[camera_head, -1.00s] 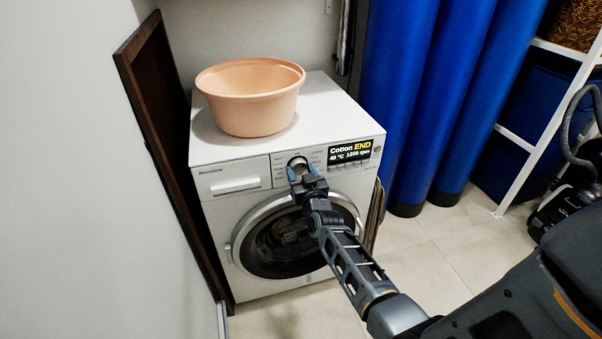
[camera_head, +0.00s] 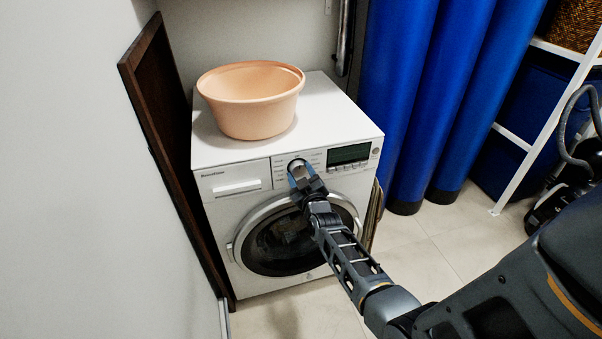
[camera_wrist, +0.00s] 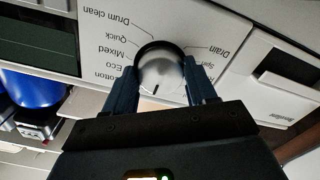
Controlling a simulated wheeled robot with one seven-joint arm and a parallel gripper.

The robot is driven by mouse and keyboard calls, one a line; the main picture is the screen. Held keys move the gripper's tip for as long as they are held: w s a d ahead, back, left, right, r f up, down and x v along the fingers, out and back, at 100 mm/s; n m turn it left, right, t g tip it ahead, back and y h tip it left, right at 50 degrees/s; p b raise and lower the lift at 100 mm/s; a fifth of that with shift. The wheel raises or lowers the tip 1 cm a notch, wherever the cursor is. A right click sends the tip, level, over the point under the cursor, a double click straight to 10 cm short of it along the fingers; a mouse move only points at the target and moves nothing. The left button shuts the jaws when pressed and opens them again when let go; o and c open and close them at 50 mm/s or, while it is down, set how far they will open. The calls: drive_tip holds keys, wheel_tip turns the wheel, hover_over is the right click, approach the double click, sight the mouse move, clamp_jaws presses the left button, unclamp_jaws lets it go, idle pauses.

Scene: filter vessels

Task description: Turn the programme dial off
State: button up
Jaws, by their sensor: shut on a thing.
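The programme dial (camera_wrist: 160,72) is a silver round knob on the washing machine's front panel. In the wrist view my gripper (camera_wrist: 164,88) has one blue finger on each side of the dial and is shut on it. A dark mark on the dial points toward my gripper's palm. Printed labels such as Drum clean, Quick, Mixed, Eco and Drain surround it. In the head view my gripper (camera_head: 300,172) covers part of the dial. The display (camera_head: 349,154) on the white washing machine (camera_head: 225,148) is dark and blank.
A peach basin (camera_head: 252,115) stands on the machine's top. A dark wooden board (camera_head: 165,130) leans at its left beside the wall. Blue rolls (camera_head: 415,100) stand at the right. A vacuum cleaner (camera_head: 560,200) is at the far right. Floor is clear in front.

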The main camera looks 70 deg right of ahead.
drive_tip(key=shift+n, duration=0.3)
drive_tip(key=o, duration=1)
drive_tip(key=shift+o, duration=0.2)
drive_tip(key=v, duration=0.8)
drive_tip(key=shift+p, duration=0.45)
